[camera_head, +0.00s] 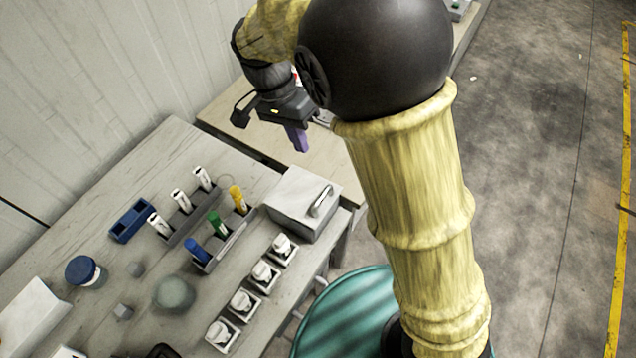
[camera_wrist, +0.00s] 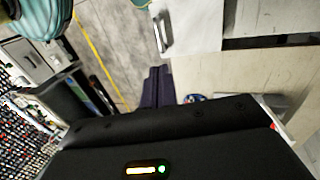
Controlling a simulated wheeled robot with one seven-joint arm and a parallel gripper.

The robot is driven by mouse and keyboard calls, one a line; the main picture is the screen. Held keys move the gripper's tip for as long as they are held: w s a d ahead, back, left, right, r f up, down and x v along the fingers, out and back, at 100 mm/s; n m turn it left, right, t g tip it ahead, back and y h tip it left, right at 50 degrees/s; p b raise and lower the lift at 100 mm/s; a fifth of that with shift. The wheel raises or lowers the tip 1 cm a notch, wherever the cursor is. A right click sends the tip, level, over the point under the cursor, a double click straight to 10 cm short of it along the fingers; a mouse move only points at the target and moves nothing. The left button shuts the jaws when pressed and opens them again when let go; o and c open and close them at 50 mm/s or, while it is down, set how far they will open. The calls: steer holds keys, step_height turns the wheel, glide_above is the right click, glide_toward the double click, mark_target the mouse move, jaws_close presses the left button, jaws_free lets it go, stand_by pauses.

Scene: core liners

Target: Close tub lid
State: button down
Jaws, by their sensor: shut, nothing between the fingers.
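A pale grey box-shaped tub (camera_head: 296,197) stands at the right end of the near bench. Its top is flat with a silver bar handle (camera_head: 321,201) near the right edge; the lid looks down, but I cannot tell whether it is fully seated. The wrist view shows a pale panel (camera_wrist: 198,25) with a similar bar handle (camera_wrist: 163,33) at the top. My gripper (camera_head: 298,139) is behind and above the tub, over the far bench, apart from it. Its purple fingers (camera_wrist: 158,86) are together and empty.
Racks with capped tubes (camera_head: 215,248), a blue block (camera_head: 132,220), a blue-lidded jar (camera_head: 85,272) and several white cups in square holders (camera_head: 262,276) crowd the near bench. The far bench (camera_head: 250,125) is mostly bare. A teal drum (camera_head: 345,310) stands beside the bench.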

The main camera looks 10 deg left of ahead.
mark_target(325, 196)
steer(key=p+x, duration=0.3)
steer(key=x, duration=1)
steer(key=shift+d+f, duration=0.15)
steer(key=shift+f, duration=0.25)
steer(key=shift+s+d+f+b, duration=0.2)
steer(key=shift+d+f, duration=0.15)
steer(key=shift+f, duration=0.15)
steer(key=shift+s+d+f+b, duration=0.2)
steer(key=shift+d+f, duration=0.1)
steer(key=shift+f, duration=0.2)
